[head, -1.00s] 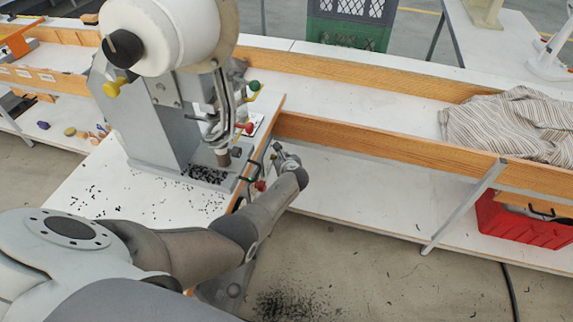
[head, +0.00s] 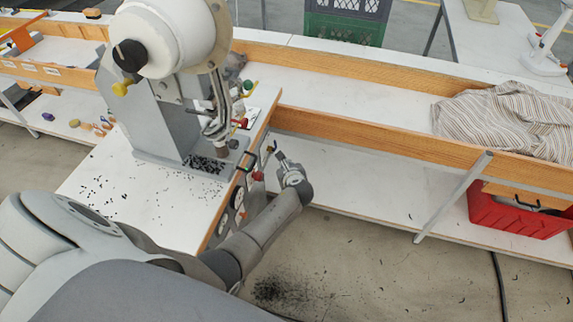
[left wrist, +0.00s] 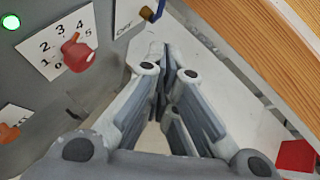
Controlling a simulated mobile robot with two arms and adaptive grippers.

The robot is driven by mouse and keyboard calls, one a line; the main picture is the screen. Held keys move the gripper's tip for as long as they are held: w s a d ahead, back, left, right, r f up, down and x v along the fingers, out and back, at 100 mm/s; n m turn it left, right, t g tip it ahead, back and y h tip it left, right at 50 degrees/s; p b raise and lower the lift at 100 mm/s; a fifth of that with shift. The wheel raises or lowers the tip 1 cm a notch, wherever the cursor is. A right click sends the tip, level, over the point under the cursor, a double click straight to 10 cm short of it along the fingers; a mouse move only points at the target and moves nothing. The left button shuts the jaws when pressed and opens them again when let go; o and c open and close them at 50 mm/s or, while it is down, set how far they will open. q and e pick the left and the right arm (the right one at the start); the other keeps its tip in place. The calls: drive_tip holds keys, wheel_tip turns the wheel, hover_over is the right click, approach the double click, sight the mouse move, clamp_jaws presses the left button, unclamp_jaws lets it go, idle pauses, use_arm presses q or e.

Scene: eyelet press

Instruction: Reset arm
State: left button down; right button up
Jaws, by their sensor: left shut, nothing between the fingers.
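The eyelet press (head: 170,110) stands on a white table in the head view, its grey base and column under a white rounded head. My left gripper (head: 281,158) is in front of the control panel on the table's right side. In the left wrist view its fingers (left wrist: 172,75) are shut, with nothing held. My right gripper is not in view.
A wooden-edged shelf bench (head: 360,122) runs behind and right of the gripper. A striped cloth (head: 505,118) lies on it, and a red crate (head: 515,215) sits below. Black bits litter the table and floor. The floor at lower right is mostly open.

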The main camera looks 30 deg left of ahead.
use_arm(q)
drive_tip(key=shift+s+d+r, duration=0.15)
drive_tip(key=shift+s+d, duration=0.05)
drive_tip(key=shift+s, duration=0.05)
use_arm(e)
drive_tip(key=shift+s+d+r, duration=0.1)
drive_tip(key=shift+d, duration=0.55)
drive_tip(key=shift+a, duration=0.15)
